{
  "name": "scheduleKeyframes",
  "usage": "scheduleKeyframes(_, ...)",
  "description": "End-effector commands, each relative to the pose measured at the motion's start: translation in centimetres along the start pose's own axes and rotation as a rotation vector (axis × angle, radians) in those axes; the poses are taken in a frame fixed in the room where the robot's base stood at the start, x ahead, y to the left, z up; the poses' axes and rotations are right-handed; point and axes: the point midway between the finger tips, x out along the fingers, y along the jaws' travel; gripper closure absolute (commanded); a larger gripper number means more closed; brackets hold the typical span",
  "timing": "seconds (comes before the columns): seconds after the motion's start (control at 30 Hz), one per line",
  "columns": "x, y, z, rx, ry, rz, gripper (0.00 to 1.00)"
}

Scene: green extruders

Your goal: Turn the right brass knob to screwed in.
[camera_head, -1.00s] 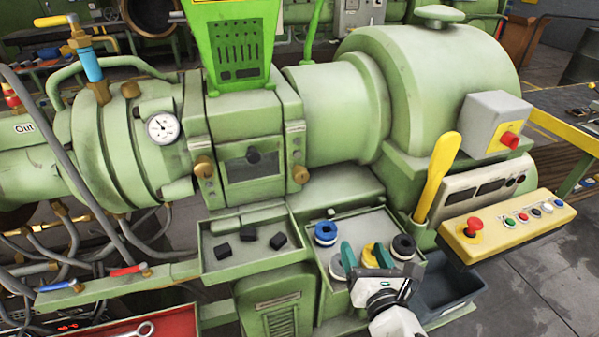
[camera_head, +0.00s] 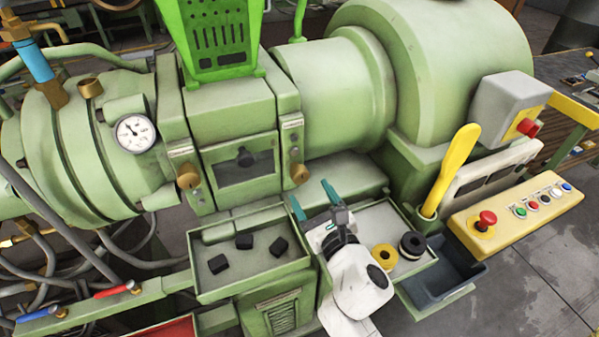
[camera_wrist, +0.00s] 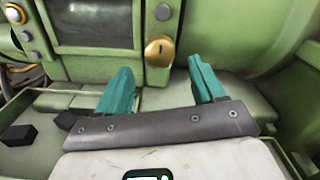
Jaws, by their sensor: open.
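The right brass knob (camera_head: 299,174) sits on the green machine's front, at the right side of the dark-windowed hatch (camera_head: 243,163). In the wrist view the right knob (camera_wrist: 159,52) is round, with a short dark slot standing about upright. My gripper (camera_head: 312,195), with teal fingers, is just below and in front of this knob, apart from it. In the wrist view my gripper (camera_wrist: 157,80) is open and empty, and the knob shows beyond the gap between the fingertips. The left brass knob (camera_head: 187,176) is on the other side of the hatch.
A tray (camera_head: 203,286) with several black blocks lies below the hatch. The right tray (camera_head: 427,262) holds a yellow ring (camera_head: 385,257) and a dark roll (camera_head: 412,245). A yellow lever (camera_head: 452,170) and a button panel (camera_head: 520,212) stand at the right.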

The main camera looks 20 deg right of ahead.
Motion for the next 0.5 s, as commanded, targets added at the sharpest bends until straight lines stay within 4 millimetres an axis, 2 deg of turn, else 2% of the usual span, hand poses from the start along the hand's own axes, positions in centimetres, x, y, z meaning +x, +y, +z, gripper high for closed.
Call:
scheduleKeyframes(0.03, 1.1, -0.1, 0.2, 0.000, -0.002, -0.002, 0.31)
scheduleKeyframes(0.2, 4.0, -0.1, 0.1, 0.000, -0.002, -0.001, 0.31)
scheduleKeyframes(0.33, 5.6, 0.0, 0.0, 0.001, 0.000, -0.001, 0.31)
scheduleKeyframes(0.5, 6.8, 0.0, 0.0, 0.000, 0.000, -0.001, 0.31)
